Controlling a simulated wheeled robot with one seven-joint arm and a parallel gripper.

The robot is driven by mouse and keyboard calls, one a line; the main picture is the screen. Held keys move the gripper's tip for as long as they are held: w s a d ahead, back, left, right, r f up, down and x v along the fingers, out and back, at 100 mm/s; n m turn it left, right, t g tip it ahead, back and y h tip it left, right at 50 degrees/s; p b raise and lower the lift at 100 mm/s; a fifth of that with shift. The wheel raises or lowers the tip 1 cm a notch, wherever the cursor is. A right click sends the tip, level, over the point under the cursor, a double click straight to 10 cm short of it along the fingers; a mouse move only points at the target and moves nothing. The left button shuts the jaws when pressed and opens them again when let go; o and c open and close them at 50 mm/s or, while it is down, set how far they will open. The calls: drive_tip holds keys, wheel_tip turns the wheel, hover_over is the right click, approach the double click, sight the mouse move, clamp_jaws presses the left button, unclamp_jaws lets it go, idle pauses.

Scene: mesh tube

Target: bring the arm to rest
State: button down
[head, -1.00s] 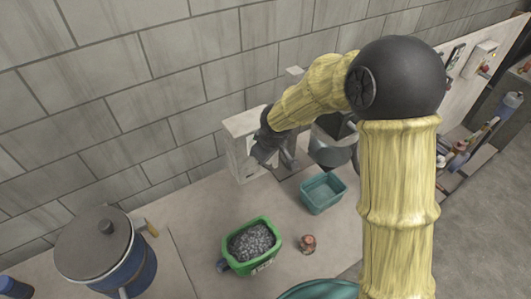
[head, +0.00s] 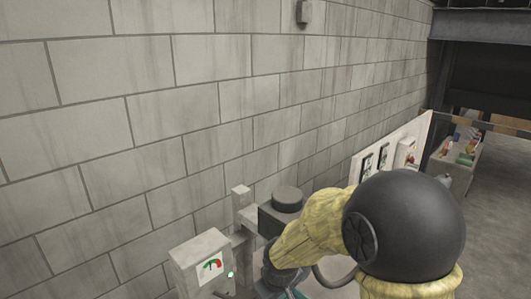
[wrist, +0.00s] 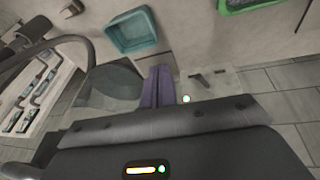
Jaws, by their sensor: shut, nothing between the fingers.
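My arm, with yellow ribbed links and a black ball joint, reaches in from the lower right of the head view toward the wall. Its dark wrist is low in the middle of that view, and the fingertips are hidden there. In the wrist view my gripper (wrist: 158,88) shows as two purple fingers close together, shut and empty. They point over the worktop, and no object is seen between them.
A pale box with a gauge and green light (head: 203,262) stands near the block wall (head: 150,130). The wrist view shows a teal bin (wrist: 133,32), part of a green container (wrist: 248,3) and a dark rounded object (wrist: 112,84) beside the fingers. Grey floor lies at right.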

drive_tip(key=s+d+f+m+b, duration=0.2)
drive_tip(key=s+d+m, duration=0.5)
drive_tip(key=s+d, duration=0.4)
drive_tip(key=shift+s+d+f+m+g+h+b, duration=0.35)
drive_tip(key=shift+d+b, duration=0.3)
drive_tip(key=shift+d, duration=0.55)
drive_tip(key=shift+w, duration=0.1)
